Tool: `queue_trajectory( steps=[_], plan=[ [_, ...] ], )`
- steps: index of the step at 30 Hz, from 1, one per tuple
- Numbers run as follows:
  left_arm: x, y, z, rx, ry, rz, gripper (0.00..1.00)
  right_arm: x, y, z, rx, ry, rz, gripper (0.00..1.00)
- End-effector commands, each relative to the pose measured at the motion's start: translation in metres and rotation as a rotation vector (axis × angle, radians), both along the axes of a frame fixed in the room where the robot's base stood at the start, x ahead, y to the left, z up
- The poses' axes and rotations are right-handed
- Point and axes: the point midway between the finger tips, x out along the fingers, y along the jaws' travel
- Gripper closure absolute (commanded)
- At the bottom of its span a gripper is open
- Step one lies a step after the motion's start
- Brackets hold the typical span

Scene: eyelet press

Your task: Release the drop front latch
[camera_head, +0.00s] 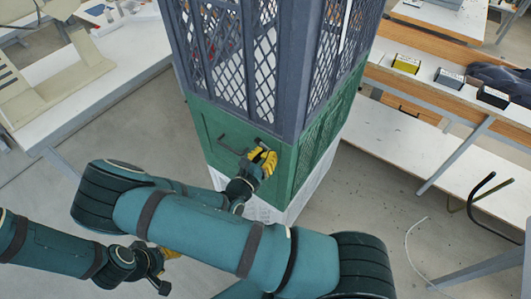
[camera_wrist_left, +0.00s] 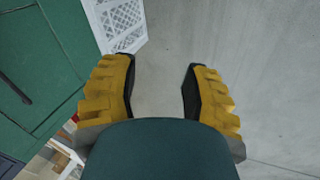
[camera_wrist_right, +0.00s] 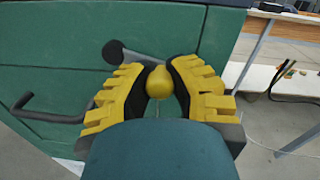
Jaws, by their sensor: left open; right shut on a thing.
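A green drop front panel (camera_head: 216,131) forms the lower face of the tall cabinet. In the right wrist view, the latch is a dark lever with a round pivot (camera_wrist_right: 113,52) and a yellow knob (camera_wrist_right: 160,82). My right gripper (camera_head: 267,158) is at the panel's right side, its yellow fingers (camera_wrist_right: 160,88) shut on either side of the knob. In the head view my gripper hides most of the latch. A dark bent handle (camera_wrist_right: 38,108) is on the panel, left of the latch. My left gripper (camera_wrist_left: 160,85) is open and empty, away from the panel.
Dark mesh (camera_head: 225,50) covers the cabinet's upper part, and a white grated base (camera_head: 262,211) is below. A white table (camera_head: 90,85) stands left. A workbench (camera_head: 440,75) with small boxes stands right. Bare floor lies between.

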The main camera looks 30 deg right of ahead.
Motion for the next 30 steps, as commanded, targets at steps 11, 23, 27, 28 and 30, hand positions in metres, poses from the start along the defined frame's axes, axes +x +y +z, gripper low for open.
queue_trajectory(
  steps=[11, 23, 27, 28, 30],
  plan=[
    [0.01, 0.002, 0.031, 0.005, -0.024, 0.018, 0.53, -0.002, -0.001, 0.01, -0.073, 0.182, -0.001, 1.0],
    [0.01, 0.002, 0.03, 0.005, -0.023, 0.018, 0.53, -0.002, -0.001, 0.009, -0.074, 0.184, -0.001, 0.45],
    [0.01, 0.002, 0.03, 0.005, -0.023, 0.018, 0.53, -0.002, -0.001, 0.009, -0.074, 0.184, -0.001, 0.45],
    [0.01, 0.002, 0.03, 0.005, -0.023, 0.018, 0.53, -0.002, -0.001, 0.009, -0.074, 0.184, -0.001, 0.45],
    [0.01, 0.002, 0.03, 0.005, -0.023, 0.018, 0.53, -0.002, -0.001, 0.009, -0.074, 0.184, -0.001, 0.45]
  ],
)
